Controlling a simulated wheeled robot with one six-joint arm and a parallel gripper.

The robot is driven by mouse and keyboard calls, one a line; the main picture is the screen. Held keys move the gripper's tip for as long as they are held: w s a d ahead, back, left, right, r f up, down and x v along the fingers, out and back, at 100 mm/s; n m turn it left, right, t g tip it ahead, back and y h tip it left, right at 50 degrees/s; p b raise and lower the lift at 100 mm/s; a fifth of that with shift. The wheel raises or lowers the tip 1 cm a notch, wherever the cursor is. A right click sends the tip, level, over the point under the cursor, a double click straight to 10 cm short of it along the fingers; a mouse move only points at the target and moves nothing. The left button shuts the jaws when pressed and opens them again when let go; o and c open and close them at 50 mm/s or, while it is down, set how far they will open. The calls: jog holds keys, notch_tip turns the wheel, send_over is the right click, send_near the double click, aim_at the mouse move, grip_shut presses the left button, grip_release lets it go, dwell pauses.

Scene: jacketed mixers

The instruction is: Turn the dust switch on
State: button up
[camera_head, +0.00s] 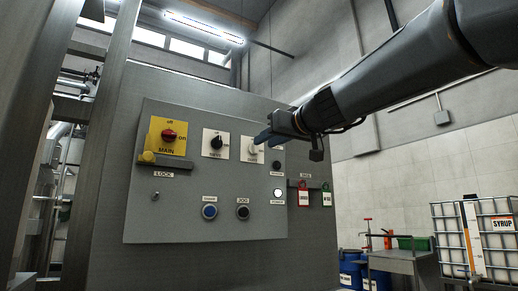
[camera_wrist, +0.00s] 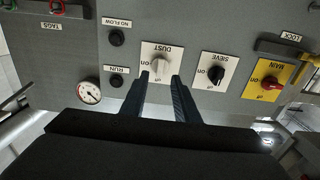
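The dust switch is a pale knob (camera_wrist: 160,67) on a white plate marked DUST, on and off; the wrist view shows the panel upside down. Its handle looks roughly in line with the off mark. In the head view its plate (camera_head: 251,151) is partly covered by my gripper. My gripper (camera_wrist: 160,77) is open, with one dark finger on each side of the knob's near end. I cannot tell whether either finger touches it. In the head view my gripper (camera_head: 264,139) reaches the panel from the right.
The black sieve knob (camera_wrist: 216,74) is beside the dust switch, and the red main switch (camera_wrist: 271,83) is farther along. Dark round run (camera_wrist: 116,80) and no-flow (camera_wrist: 116,37) fittings and a gauge (camera_wrist: 89,92) are on the other side. Tags (camera_head: 304,195) hang at the panel's right edge.

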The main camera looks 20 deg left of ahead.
aim_at(255, 149)
jog(key=p+x, duration=0.1)
jog(key=x, duration=0.4)
jog(key=shift+w+a, duration=0.2)
jog(key=shift+w, duration=0.05)
jog(key=shift+f, duration=0.1)
grip_shut()
